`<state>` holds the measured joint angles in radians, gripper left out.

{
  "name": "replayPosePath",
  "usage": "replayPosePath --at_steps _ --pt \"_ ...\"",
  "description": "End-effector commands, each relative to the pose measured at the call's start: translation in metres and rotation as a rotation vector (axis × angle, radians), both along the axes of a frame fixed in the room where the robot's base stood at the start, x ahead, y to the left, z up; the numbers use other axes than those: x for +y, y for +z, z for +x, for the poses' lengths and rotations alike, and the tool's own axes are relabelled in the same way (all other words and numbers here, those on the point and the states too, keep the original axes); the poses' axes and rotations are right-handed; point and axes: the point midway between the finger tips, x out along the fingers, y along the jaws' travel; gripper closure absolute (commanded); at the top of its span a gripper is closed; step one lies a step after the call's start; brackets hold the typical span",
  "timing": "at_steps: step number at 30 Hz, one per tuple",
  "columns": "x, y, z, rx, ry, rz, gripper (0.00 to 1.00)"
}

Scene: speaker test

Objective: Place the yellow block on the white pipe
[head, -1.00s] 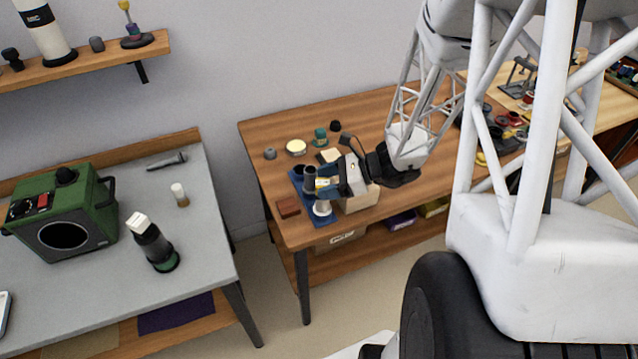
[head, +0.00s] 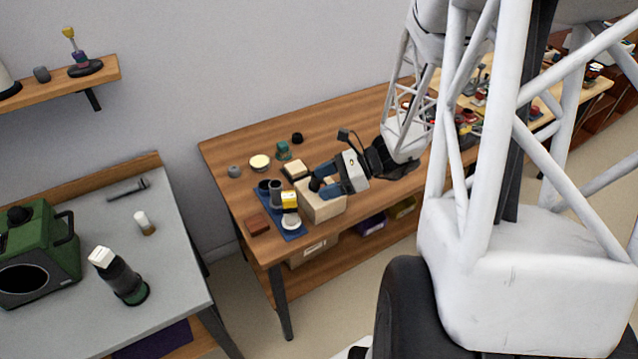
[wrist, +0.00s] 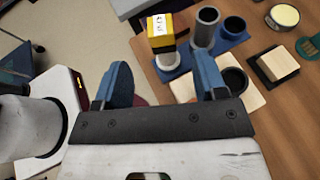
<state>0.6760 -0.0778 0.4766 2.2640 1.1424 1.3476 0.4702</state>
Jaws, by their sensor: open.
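The yellow block (head: 289,200), with a pale label, sits above the white pipe (head: 290,222) on the blue base. In the wrist view the yellow block (wrist: 160,42) appears to rest on top of the white pipe (wrist: 168,61), roughly upright. My gripper (head: 319,180) is open, to the right of the block and apart from it. In the wrist view its two blue fingers are spread with nothing between them, and the block stands beyond the fingertips. Most of the pipe's side is hidden beneath the block.
A grey pipe (wrist: 206,27) and a dark blue pipe (wrist: 233,28) stand close by on the blue base (head: 293,234). A pale wooden box (head: 322,210) lies beneath my gripper. A reddish-brown block (head: 257,224) is left of the base. A yellow-topped tin (head: 259,162) stands behind.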

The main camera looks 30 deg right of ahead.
Motion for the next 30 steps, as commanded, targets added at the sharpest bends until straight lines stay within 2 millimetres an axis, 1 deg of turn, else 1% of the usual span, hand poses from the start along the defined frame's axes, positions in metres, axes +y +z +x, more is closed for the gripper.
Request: replayPosePath --at_steps 22,26,30 --pt "0.0 0.001 -0.001 -0.003 0.006 -0.004 0.35" --pt "0.006 0.006 -0.003 -0.013 0.039 -0.031 0.35" --pt "0.022 0.017 -0.008 -0.041 0.124 -0.1 0.35"
